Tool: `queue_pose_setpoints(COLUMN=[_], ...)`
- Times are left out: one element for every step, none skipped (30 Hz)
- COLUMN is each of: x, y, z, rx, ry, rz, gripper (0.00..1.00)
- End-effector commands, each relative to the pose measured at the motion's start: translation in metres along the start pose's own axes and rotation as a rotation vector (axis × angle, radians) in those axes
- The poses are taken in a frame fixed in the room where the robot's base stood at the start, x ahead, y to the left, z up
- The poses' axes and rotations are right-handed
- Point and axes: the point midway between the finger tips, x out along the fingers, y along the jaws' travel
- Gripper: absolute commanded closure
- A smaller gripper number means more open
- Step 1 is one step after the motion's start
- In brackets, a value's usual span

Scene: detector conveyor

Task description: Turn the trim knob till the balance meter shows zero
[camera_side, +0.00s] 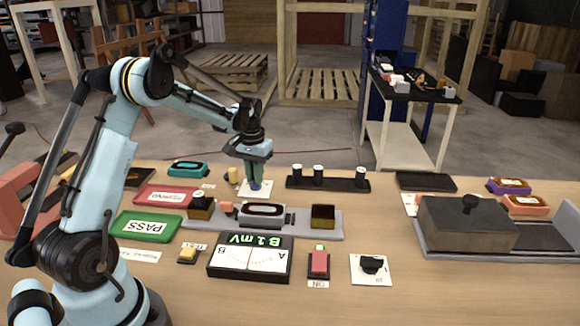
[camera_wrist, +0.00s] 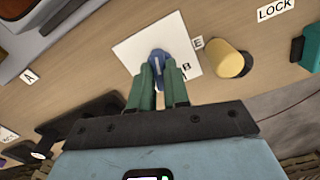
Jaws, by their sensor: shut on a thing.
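The blue trim knob (camera_wrist: 158,58) sits on a white square plate (camera_wrist: 135,45) in the wrist view. My gripper (camera_wrist: 160,75) has its green fingers shut on the knob from both sides. In the side view my gripper (camera_side: 255,180) reaches down to the same plate (camera_side: 268,188), behind the work fixture, and its fingers mostly cover the knob. The balance meter (camera_side: 250,258) is a black box at the front middle. Its green display looks to read B 1 mV, and its needle stands near the middle of the white scale between A and B.
A yellow cylinder (camera_wrist: 230,60) stands close beside the plate. A grey fixture (camera_side: 310,225) lies between my gripper and the meter. A red switch (camera_side: 318,262) and a black knob (camera_side: 373,265) are right of the meter. A black rack (camera_side: 330,184) holds several white-topped pegs.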

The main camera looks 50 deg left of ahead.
Motion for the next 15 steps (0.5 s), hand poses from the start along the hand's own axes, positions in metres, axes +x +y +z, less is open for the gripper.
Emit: queue_pose_setpoints(x=[-0.0003, -0.0002, -0.0002, -0.0003, -0.0002, -0.0002, -0.0002, -0.0002, -0.0003, -0.0002, -0.0002, -0.0002, -0.0002, -0.0002, -0.0002], y=[-0.0001, -0.0002, -0.0002, -0.0003, -0.0003, -0.0003, -0.0004, -0.0004, -0.0005, -0.0005, -0.0005, -0.0005, -0.0006, -0.0006, -0.0006], z=[-0.0004, -0.0004, -0.0004, -0.0004, -0.0005, -0.0005, -0.0005, -0.0005, -0.0006, -0.0006, -0.0006, -0.0007, -0.0007, -0.0007, -0.0007], rx=[0.042, 0.070, 0.106, 0.133, 0.160, 0.195, 0.221, 0.246, 0.279, 0.302, 0.326, 0.355, 0.376, 0.395, 0.421], ry=[0.001, 0.001, 0.001, 0.001, 0.001, 0.001, 0.001, 0.001, 0.001, 0.001, 0.001, 0.002, 0.002, 0.002, 0.002], rz=[0.000, 0.000, 0.000, 0.000, 0.000, 0.000, 0.000, 0.000, 0.000, 0.000, 0.000, 0.000, 0.000, 0.000, 0.000], gripper=[1.00, 1.00, 1.00, 1.00, 1.00, 1.00, 1.00, 1.00, 1.00, 1.00, 1.00, 1.00, 1.00, 1.00, 1.00])
